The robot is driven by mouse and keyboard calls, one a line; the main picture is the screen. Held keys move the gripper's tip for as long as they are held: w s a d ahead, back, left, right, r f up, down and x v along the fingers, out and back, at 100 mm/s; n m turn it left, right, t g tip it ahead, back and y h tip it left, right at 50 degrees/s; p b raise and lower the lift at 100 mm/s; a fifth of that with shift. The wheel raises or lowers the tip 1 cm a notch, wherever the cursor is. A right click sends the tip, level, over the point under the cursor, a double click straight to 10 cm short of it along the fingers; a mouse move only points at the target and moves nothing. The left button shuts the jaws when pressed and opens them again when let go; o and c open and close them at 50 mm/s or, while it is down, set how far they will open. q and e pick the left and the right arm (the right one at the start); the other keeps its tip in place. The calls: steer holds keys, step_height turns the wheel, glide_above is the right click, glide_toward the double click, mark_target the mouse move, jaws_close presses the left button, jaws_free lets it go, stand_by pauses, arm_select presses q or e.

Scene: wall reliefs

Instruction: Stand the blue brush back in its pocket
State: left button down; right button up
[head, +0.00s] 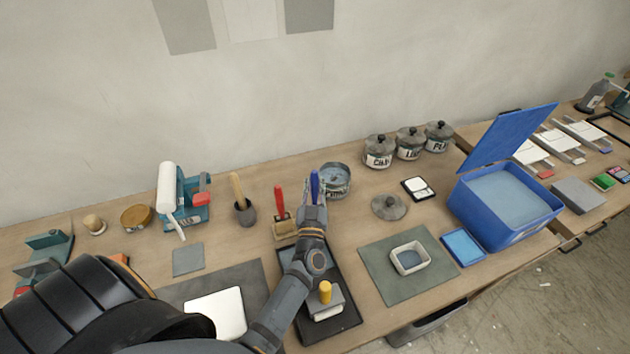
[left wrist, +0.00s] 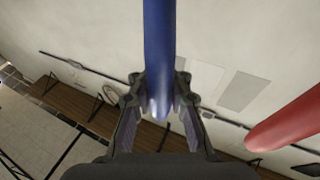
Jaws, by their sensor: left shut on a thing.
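The blue brush (head: 315,187) is held in my left gripper (head: 312,208), and its handle points up. In the left wrist view the blue handle (left wrist: 159,50) runs down between the two fingers of the left gripper (left wrist: 160,112), which is shut on it. A red brush (head: 279,202) stands upright in a small wooden holder (head: 284,230) just left of the gripper. The red handle also shows at the right of the left wrist view (left wrist: 290,122). The blue brush's lower end and its pocket are hidden behind my gripper and arm. My right gripper is not in view.
A dark pot with a wooden pestle (head: 239,190) is to the left. A black tray (head: 340,315) with a yellow-knobbed block (head: 325,294) lies below my arm. A lid (head: 389,207) lies to the right.

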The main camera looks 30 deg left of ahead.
arm_select(q)
steer(key=shift+f+b, duration=0.55)
steer(key=shift+f, duration=0.3)
steer(key=c, duration=0.7)
jaws_free()
step_height(320, 180, up, 2)
steer(key=shift+r+p, duration=0.1)
steer(key=shift+p, duration=1.05)
step_height(320, 180, up, 6)
steer(key=p, duration=0.6)
steer(key=shift+p, duration=0.35)
